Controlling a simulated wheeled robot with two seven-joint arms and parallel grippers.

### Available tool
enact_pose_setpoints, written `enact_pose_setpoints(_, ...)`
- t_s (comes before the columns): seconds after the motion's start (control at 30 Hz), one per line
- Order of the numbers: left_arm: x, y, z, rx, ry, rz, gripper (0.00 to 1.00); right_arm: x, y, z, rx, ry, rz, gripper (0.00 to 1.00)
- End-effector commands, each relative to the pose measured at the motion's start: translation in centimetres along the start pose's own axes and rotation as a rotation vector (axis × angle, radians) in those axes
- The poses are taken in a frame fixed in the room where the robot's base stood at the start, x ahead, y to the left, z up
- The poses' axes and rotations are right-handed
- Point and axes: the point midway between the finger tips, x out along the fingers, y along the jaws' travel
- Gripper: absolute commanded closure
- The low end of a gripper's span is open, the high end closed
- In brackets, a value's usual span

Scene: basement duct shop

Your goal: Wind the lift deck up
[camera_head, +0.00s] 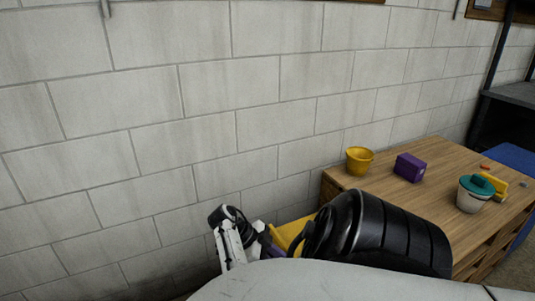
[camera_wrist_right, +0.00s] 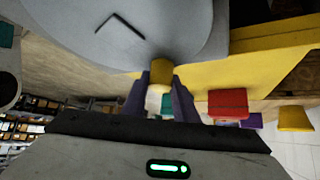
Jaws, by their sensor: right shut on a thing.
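In the right wrist view, my right gripper (camera_wrist_right: 161,92) is shut on a small yellow knob (camera_wrist_right: 161,72), with one dark finger on each side. The knob stands at the edge of a large grey rounded part (camera_wrist_right: 150,30) that carries a thin black angled mark. A yellow body (camera_wrist_right: 265,55), probably part of the lift, fills the upper right there. In the head view, a yellow piece (camera_head: 289,234) shows behind my black arm, which hides most of it. I cannot make out the lift deck's height. My left gripper is not in view.
A wooden bench (camera_head: 335,185) against the block wall holds a yellow bucket (camera_head: 359,161), a purple box (camera_head: 409,167) and a white pot (camera_head: 472,201) with a teal lid (camera_head: 477,185). The right wrist view also shows a red box (camera_wrist_right: 228,103) beside the gripper.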

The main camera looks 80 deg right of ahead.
Motion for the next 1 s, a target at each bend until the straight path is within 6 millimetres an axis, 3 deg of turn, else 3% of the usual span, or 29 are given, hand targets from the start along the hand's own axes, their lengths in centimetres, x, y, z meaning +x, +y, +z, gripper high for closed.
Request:
enact_pose_setpoints(0.4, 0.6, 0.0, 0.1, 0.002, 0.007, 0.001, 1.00, 1.1, 1.4, -0.9, 0.133, -0.005, 0.135, 1.00)
enact_pose_setpoints(0.97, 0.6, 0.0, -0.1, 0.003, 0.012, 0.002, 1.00, 1.2, 1.7, -1.1, 0.153, -0.003, 0.158, 1.00)
enact_pose_setpoints(1.0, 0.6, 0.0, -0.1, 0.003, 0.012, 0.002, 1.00, 1.2, 1.7, -1.1, 0.153, -0.003, 0.158, 0.71)
